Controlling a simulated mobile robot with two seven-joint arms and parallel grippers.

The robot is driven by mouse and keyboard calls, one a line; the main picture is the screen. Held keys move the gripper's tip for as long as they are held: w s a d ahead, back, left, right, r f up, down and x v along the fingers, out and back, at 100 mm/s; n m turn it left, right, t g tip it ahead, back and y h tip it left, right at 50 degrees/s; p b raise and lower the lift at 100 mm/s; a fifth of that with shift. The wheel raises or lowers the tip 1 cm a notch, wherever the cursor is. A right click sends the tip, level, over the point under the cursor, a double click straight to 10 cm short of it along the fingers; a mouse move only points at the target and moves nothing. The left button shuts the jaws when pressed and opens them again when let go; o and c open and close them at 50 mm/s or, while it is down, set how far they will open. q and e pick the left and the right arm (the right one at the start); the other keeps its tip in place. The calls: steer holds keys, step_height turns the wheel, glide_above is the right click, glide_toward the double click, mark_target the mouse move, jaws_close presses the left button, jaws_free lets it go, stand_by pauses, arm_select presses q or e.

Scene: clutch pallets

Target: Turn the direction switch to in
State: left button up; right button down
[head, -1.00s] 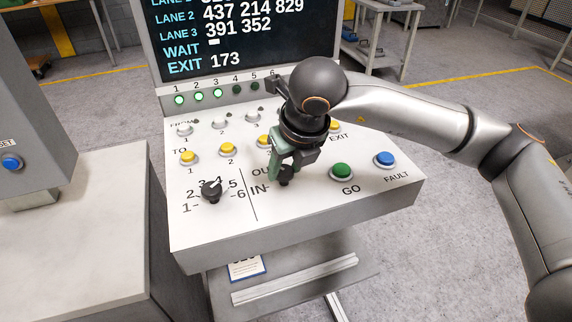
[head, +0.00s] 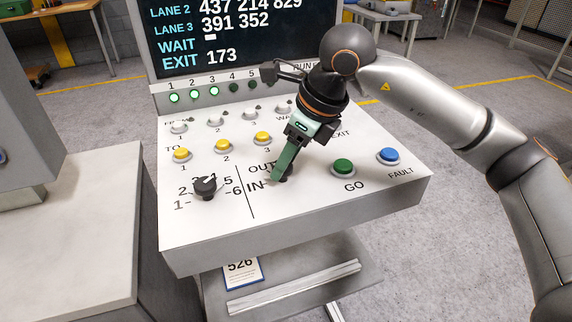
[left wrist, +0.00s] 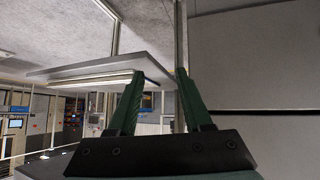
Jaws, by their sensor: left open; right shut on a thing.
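The direction switch (head: 284,177) is a small black knob on the white sloping panel, beside the printed words OUT and IN. My right gripper (head: 280,174) reaches down to it from above and is shut on it, tilted, with its green fingers hiding much of the knob. Which way the switch points cannot be told. My left gripper (left wrist: 155,105) shows only in the left wrist view. Its two green fingers are open with nothing between them, away from the panel.
A black rotary selector (head: 205,187) numbered 1 to 6 sits left of the switch. A green GO button (head: 343,167) and a blue FAULT button (head: 388,156) are to the right. Yellow and white buttons lie behind. A screen (head: 240,38) stands at the back.

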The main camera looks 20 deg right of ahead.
steer(key=n, duration=0.2)
steer(key=n+g, duration=0.1)
steer(key=n, duration=0.1)
steer(key=shift+w+d+r+n+g+y, duration=0.1)
steer(key=shift+w+n+g+y, duration=0.1)
steer(key=shift+n+g+y, duration=0.15)
stand_by(0.4)
steer(key=shift+c, duration=1.9)
jaws_free()
steer(key=p+v, duration=0.1)
steer(key=v, duration=1.1)
steer(key=shift+d+r, duration=0.15)
steer(key=shift+r, duration=0.05)
steer(key=shift+s, duration=0.15)
